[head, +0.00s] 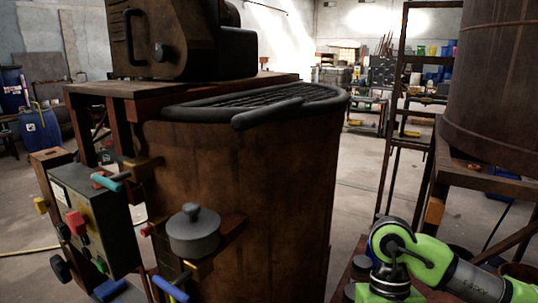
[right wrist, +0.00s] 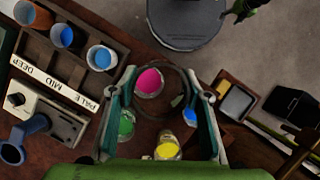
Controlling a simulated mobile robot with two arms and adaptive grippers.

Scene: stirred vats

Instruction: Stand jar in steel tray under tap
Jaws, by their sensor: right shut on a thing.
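My right gripper (right wrist: 162,92) shows in the right wrist view, its two fingers closed on the sides of a round thing with a thin dark rim, which looks like a clear jar (right wrist: 181,77) seen from above. A pot of pink (right wrist: 149,82) shows inside or beneath that rim; I cannot tell which. A small grey square tray (right wrist: 238,102), perhaps the steel tray, lies to the right of the fingers, apart from them. I cannot make out the tap for certain. My left gripper is not in view.
Pots of green (right wrist: 126,123), yellow (right wrist: 167,146) and blue (right wrist: 190,116) stand close around the fingers. A rack labelled PALE, MID, DEEP (right wrist: 57,77) holds several jars at upper left. In the head view, a rusty vat (head: 250,190) stands beside a control box (head: 90,215).

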